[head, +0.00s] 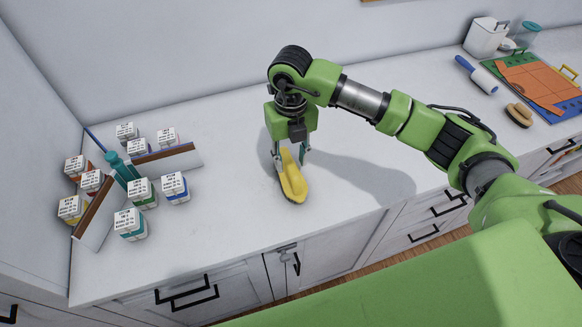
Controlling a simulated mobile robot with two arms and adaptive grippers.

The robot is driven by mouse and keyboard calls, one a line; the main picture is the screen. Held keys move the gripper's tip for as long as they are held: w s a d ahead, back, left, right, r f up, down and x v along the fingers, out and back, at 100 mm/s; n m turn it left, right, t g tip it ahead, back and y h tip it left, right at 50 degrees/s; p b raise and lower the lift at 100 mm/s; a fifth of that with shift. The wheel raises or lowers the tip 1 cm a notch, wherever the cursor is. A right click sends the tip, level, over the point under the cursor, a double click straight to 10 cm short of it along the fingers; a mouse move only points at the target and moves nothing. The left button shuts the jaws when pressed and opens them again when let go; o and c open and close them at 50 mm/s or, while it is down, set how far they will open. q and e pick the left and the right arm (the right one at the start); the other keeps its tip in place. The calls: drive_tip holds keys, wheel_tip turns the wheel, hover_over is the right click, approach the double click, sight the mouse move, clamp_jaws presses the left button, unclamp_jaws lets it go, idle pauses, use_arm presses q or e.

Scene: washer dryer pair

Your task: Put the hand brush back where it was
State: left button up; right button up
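A yellow hand brush (293,183) lies on the white counter (235,225), pointing toward the front edge, with a dark strip of bristles showing along its near lower side. My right gripper (291,158) points down over the brush's far end. Its two fingers stand on either side of the handle and look spread, with a small gap at the right finger. The contact at the left finger is hard to make out. My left gripper is not in view.
Several small labelled boxes (143,192), a teal bottle (122,170) and brown-edged panels (165,158) stand at the left. At the right are a lint roller (478,75), a brown brush (519,115), coloured mats (535,85) and a white container (487,37). The counter's middle is mostly clear.

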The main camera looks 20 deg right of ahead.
wheel_tip(320, 180, up, 9)
drive_tip(key=b, duration=0.2)
drive_tip(key=shift+f+b, duration=0.2)
drive_tip(key=shift+b, duration=0.1)
